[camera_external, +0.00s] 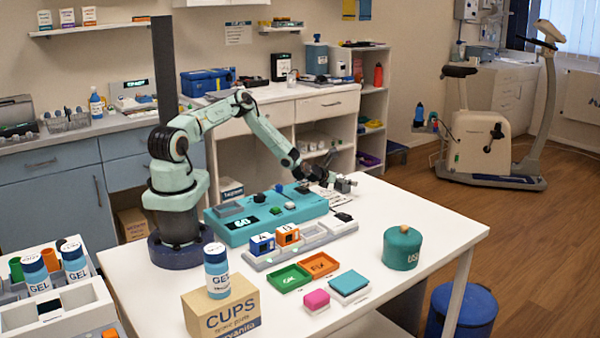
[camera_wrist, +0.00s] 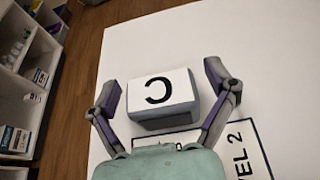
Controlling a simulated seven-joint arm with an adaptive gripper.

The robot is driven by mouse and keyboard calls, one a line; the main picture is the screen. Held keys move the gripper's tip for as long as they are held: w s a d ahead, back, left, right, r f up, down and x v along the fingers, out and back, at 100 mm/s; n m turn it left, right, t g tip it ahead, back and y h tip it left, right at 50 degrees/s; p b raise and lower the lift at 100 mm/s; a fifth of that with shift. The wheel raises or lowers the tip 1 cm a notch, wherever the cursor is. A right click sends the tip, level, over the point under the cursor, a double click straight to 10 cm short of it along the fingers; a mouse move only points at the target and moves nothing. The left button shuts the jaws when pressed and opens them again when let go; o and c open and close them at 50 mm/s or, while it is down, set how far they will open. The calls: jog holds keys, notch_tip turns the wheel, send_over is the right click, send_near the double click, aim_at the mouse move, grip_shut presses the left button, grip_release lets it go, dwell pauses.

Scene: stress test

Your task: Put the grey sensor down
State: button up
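The grey sensor is a block with a white top marked C (camera_wrist: 160,95). In the wrist view it lies between the two fingers of my gripper (camera_wrist: 163,90), with a narrow gap on each side. My gripper is open around it. In the external view my gripper (camera_external: 333,181) is low at the far right of the white table (camera_external: 420,225), with the small grey block (camera_external: 345,185) at its fingertips. A printed outline reading LEVEL 2 (camera_wrist: 245,150) is on the table beside the block. Whether the block's underside touches the table is hard to tell.
A teal device reading 60 (camera_external: 240,224) stands left of my gripper. In front, a grey rack (camera_external: 262,262) holds a blue A block (camera_external: 262,243) and orange B block (camera_external: 288,235). Green (camera_external: 289,279) and orange (camera_external: 319,264) trays and a teal jar (camera_external: 402,248) stand nearer.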

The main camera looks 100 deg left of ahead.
jog(key=shift+r, duration=0.15)
jog(key=shift+v, duration=2)
